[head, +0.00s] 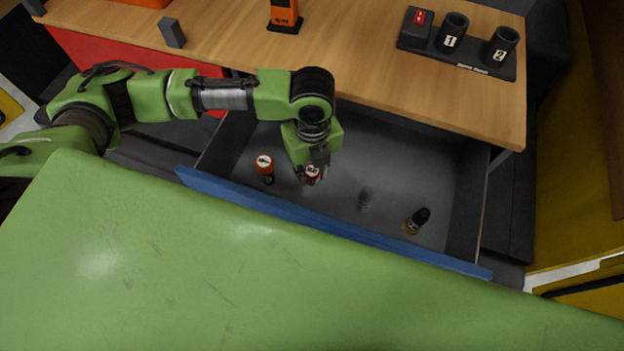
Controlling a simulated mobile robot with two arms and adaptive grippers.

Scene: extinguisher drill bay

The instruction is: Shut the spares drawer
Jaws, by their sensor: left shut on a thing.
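The spares drawer (340,229) is pulled out below the wooden bench, its blue front edge nearest me and its grey inside showing. My left gripper (313,173) reaches down into the drawer, shut on a small red item with a white top (312,174). I cannot tell whether that item touches the drawer floor. An orange item with a white top (265,167) stands to the left of it in the drawer. A clear small item (365,199) and a dark-capped yellowish bottle (417,220) are further right in the drawer. My right gripper is not in view.
The wooden bench top (370,62) lies behind the drawer. On it are a dark holder (462,65) with cups marked 1 and 2 and a red switch, an orange device (284,14) and a small grey block (172,33). My green body fills the foreground close to the drawer front.

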